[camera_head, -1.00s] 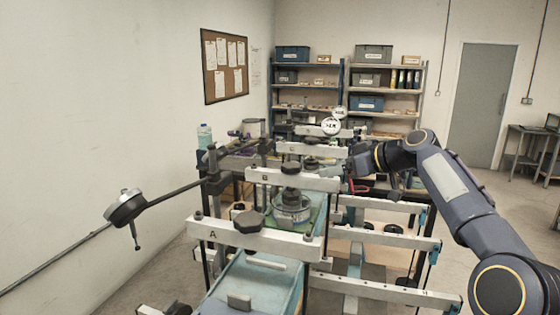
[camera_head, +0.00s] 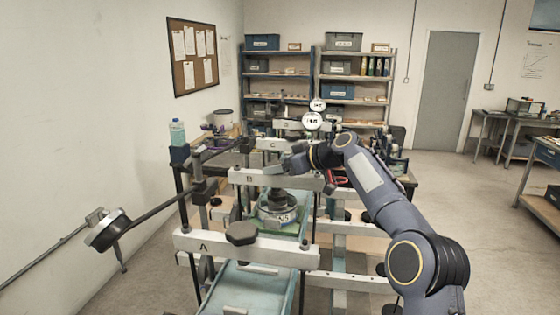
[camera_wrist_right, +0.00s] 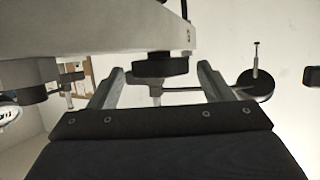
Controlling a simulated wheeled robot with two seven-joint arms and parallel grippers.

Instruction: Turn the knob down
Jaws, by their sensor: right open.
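A row of white crossbeams stands ahead, with beam A (camera_head: 210,246) nearest and beam B (camera_head: 312,182) behind it. A black knob (camera_head: 241,232) sits on beam A. My right gripper (camera_head: 276,168) reaches in from the right and is over the middle of beam B, covering its top there. In the right wrist view, which looks upside down, my right gripper (camera_wrist_right: 161,72) is open. A black knob (camera_wrist_right: 160,64) against a pale beam shows between its two fingers; I cannot tell whether they touch it. My left gripper is not in view.
A rod with a black round weight (camera_head: 107,230) sticks out at left. A round gauge (camera_head: 277,209) sits below beam B. Dials (camera_head: 312,120) stand farther back. More pale beams (camera_head: 345,278) lie low at right, under my right arm. Open floor lies farther right.

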